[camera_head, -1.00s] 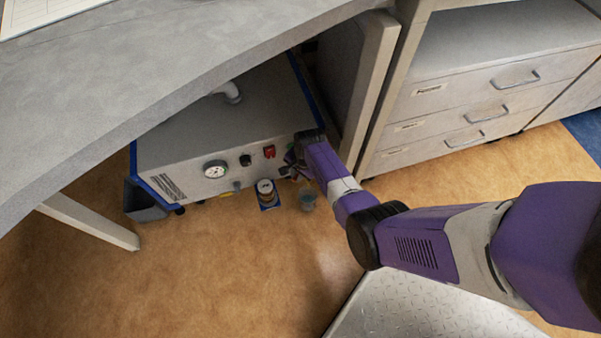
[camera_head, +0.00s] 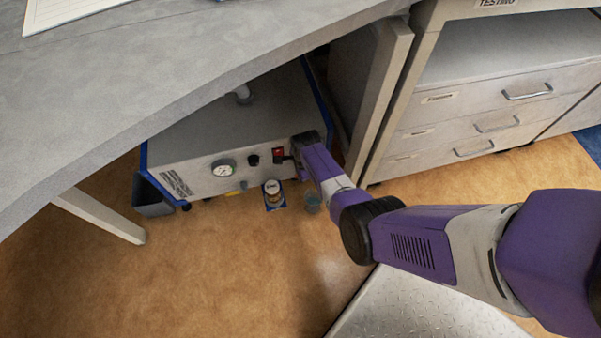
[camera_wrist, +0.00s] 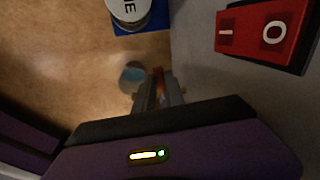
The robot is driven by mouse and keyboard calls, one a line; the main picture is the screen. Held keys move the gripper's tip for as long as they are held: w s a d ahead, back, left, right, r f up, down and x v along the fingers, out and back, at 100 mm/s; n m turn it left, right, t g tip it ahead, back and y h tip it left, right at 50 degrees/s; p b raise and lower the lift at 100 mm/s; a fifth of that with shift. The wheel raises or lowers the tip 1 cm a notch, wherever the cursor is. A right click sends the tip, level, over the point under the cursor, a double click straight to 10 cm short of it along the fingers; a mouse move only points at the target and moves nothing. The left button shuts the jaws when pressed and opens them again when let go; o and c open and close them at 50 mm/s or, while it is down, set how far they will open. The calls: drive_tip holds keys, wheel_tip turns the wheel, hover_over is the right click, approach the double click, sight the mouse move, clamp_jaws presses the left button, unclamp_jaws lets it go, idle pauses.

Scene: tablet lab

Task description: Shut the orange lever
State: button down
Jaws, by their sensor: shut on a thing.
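The orange lever (camera_wrist: 158,73) shows only as a small orange-red strip between the fingertips in the wrist view; the fingers hide most of it. My gripper (camera_wrist: 158,90) is shut on it, low on the front of the grey machine (camera_head: 190,144). In the head view my gripper (camera_head: 287,160) is at the right end of the machine's front panel, just beside the red switch (camera_head: 278,153). The lever cannot be made out there. The red switch (camera_wrist: 265,32), marked with a line and a circle, shows large at the upper right of the wrist view.
A gauge (camera_head: 223,168) and a black knob (camera_head: 253,160) sit left of the switch. A labelled jar (camera_head: 273,188) on a blue mat and a small bluish cup (camera_head: 313,203) stand below the panel. The grey tabletop (camera_head: 150,75) overhangs the machine. Drawers (camera_head: 470,125) stand at right.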

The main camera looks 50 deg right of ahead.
drive_tip(key=c, duration=1.4)
unclamp_jaws()
drive_tip(key=shift+r, duration=0.1)
wheel_tip(320, 180, up, 7)
drive_tip(key=s+p, duration=0.1)
drive_tip(key=p, duration=0.4)
drive_tip(key=shift+s+a+r, duration=0.2)
drive_tip(key=shift+a, duration=0.1)
